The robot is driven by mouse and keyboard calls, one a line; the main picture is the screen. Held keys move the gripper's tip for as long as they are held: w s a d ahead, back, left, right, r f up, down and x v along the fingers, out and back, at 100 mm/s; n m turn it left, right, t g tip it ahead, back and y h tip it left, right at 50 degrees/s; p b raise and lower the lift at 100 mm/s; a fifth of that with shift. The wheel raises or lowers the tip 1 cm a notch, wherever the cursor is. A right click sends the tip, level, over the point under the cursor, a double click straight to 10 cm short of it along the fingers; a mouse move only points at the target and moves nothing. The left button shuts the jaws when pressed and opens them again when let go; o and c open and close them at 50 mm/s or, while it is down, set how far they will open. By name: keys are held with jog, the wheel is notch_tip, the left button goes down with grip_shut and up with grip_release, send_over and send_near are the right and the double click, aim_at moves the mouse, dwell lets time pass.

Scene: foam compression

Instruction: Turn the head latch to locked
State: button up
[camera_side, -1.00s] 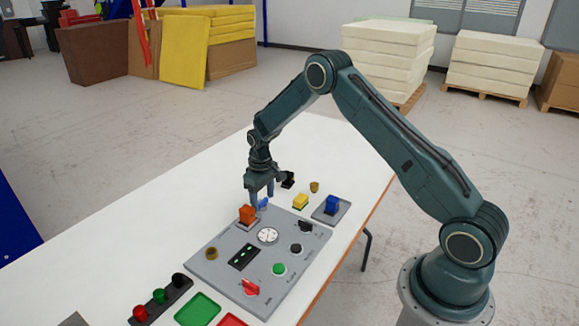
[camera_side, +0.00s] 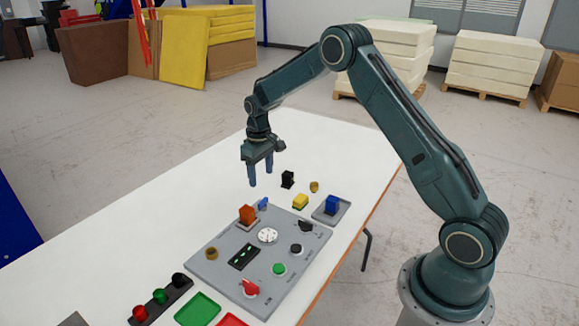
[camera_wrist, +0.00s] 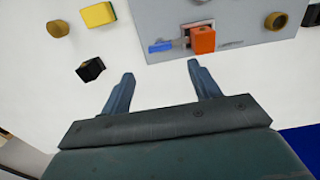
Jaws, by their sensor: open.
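A small blue lever (camera_side: 263,203), which looks like the head latch, sits at the far edge of the grey panel (camera_side: 212,272), right beside an orange block (camera_side: 246,214). In the wrist view the blue lever (camera_wrist: 161,46) points left, away from the orange block (camera_wrist: 202,39), with a grey piece between them. No lock marking is readable. My gripper (camera_side: 261,176) is open and empty, raised above the white table beyond the panel's far edge. In the wrist view its fingertips (camera_wrist: 160,69) are apart, with only white table visible between them.
On the panel are a white dial (camera_side: 267,236), a red knob (camera_side: 250,288) and a green button (camera_side: 279,269). The table (camera_side: 150,225) is clear on the left.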

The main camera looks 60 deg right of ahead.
notch_tip(320, 180, up, 5)
jog(key=shift+f, duration=0.2)
dwell(0.4)
jog(key=s+a+r+t, duration=0.1)
jog(key=s+a+r, duration=0.3)
jog(key=s+r, duration=0.45)
jog(key=s+a+r+t, duration=0.2)
jog(key=s+a+r, duration=0.2)
jog(key=s+r, duration=0.4)
jog(key=s+a+r+t, duration=0.1)
jog(key=s+a, duration=0.1)
jog(key=s, duration=0.7)
jog(key=s+a+t, duration=0.1)
jog(key=s+a, duration=0.1)
jog(key=s, duration=0.7)
jog(key=shift+s+a+r+t, duration=0.25)
jog(key=shift+s+r+t, duration=0.05)
jog(key=shift+s+r, duration=0.05)
